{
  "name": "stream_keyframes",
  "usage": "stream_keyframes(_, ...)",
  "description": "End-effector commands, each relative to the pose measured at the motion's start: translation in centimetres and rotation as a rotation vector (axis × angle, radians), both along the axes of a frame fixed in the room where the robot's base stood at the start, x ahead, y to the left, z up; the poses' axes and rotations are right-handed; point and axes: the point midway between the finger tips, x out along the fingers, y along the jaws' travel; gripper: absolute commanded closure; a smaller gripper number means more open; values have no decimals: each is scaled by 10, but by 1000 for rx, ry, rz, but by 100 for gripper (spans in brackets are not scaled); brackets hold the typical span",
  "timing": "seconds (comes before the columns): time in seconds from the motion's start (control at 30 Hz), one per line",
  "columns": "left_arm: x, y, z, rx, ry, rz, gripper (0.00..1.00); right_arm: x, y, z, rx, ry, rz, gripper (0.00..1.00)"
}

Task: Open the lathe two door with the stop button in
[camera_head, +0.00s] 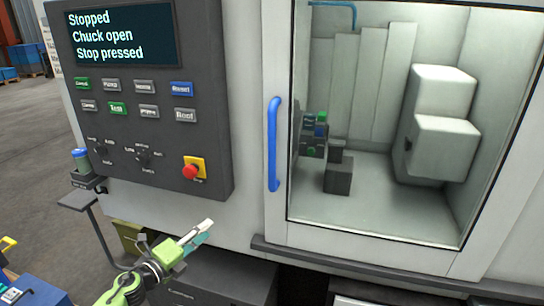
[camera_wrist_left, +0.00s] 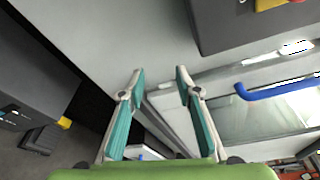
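The lathe door (camera_head: 275,222) has a large window and a vertical blue handle (camera_head: 272,145) on its left side; it appears shut. The handle also shows at the right of the left wrist view (camera_wrist_left: 280,90). The red stop button (camera_head: 190,171) sits on a yellow plate at the control panel's lower right. The panel screen (camera_head: 122,36) reads "Stopped", "Chuck open", "Stop pressed". My left gripper (camera_head: 204,232) is below the panel, left of and lower than the handle, apart from it. In the left wrist view its fingers (camera_wrist_left: 158,82) are spread and empty. My right gripper is out of view.
The dark control panel (camera_head: 150,110) stands out from the machine front. A ledge (camera_head: 350,262) runs under the door. A small shelf (camera_head: 80,200) with a blue-capped bottle (camera_head: 81,161) is at the left. Through the window, a chuck (camera_head: 314,135) and white housing (camera_head: 440,125) show.

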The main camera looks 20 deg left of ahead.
Motion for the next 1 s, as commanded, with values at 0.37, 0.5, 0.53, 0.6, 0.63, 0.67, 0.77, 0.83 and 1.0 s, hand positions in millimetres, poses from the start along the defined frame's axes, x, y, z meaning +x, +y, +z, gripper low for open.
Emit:
stream_keyframes(0.37,-21,-107,245,1061,-423,-364,69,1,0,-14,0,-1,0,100)
stream_keyframes(0.5,-27,-119,260,1173,-455,-382,69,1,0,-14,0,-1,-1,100)
stream_keyframes(0.53,-26,-120,262,1180,-456,-382,69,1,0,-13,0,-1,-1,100)
stream_keyframes(0.6,-23,-121,263,1183,-458,-381,69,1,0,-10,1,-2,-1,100)
stream_keyframes(0.63,-21,-122,263,1181,-457,-380,69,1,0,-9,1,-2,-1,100)
stream_keyframes(0.67,-18,-123,264,1179,-457,-380,69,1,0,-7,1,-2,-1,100)
stream_keyframes(0.77,-8,-129,266,1177,-459,-379,69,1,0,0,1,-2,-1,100)
stream_keyframes(0.83,2,-133,266,1176,-458,-378,69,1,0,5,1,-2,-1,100)
stream_keyframes(1.0,27,-146,267,1173,-458,-377,69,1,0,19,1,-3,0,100)
